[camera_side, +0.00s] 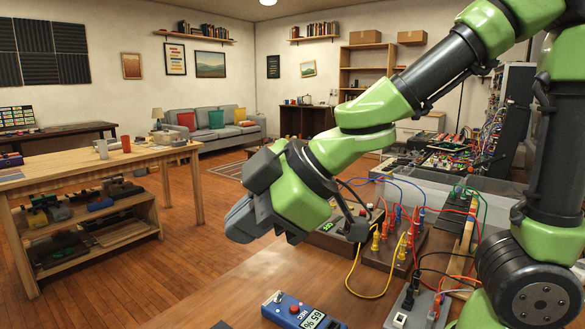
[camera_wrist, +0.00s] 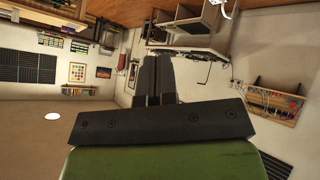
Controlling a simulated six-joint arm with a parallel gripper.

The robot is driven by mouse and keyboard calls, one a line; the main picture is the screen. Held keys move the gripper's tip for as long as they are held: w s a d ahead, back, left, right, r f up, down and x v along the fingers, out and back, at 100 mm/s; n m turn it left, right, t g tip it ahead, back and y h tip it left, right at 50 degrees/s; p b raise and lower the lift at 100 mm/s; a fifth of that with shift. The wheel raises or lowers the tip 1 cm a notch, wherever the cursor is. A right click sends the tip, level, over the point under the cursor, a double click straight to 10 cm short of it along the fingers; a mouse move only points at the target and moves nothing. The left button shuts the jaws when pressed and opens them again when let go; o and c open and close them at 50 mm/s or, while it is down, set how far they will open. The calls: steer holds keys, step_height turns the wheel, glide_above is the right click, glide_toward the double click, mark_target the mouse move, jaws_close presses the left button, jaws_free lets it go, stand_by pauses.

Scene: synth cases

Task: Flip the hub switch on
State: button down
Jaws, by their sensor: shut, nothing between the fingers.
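My gripper (camera_side: 240,221) hangs in the air above the left part of the wooden bench in the side view, pointing down and left. In the wrist view its two dark fingers (camera_wrist: 152,80) are together, with nothing between them. A low grey box with black sockets and cables (camera_side: 408,306) sits at the bottom of the side view, right of and nearer than my gripper. It may be the hub; I cannot make out its switch or the switch's position. My gripper is apart from it. The wrist view shows only the tilted room, with no hub.
A blue meter (camera_side: 303,312) lies on the bench (camera_side: 215,300) left of the grey box. A brown terminal board (camera_side: 385,258) with coloured plugs and looping cables stands behind it. A yellow cable (camera_side: 365,293) arcs over the bench. Bare bench lies below my gripper.

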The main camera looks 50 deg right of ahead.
steer(key=d+r+m+t+h, duration=0.2)
steer(key=d+r+m+h, duration=0.2)
steer(key=d+m, duration=0.3)
steer(key=shift+s+d+r+t, duration=0.15)
steer(key=shift+d+r+t, duration=0.2)
steer(key=shift+d, duration=0.35)
steer(key=shift+f, duration=0.15)
steer(key=s+d+m+g+h, duration=0.2)
steer(key=s+d+m, duration=0.2)
steer(key=s+m, duration=0.25)
steer(key=s+a+f+m+g+y, duration=0.1)
steer(key=s+a+y, duration=0.2)
steer(key=s, duration=0.2)
steer(key=shift+s+a+f+m+g, duration=0.2)
steer(key=shift+s+a+m+g, duration=0.05)
steer(key=shift+a+m+g, duration=0.1)
stand_by(2.0)
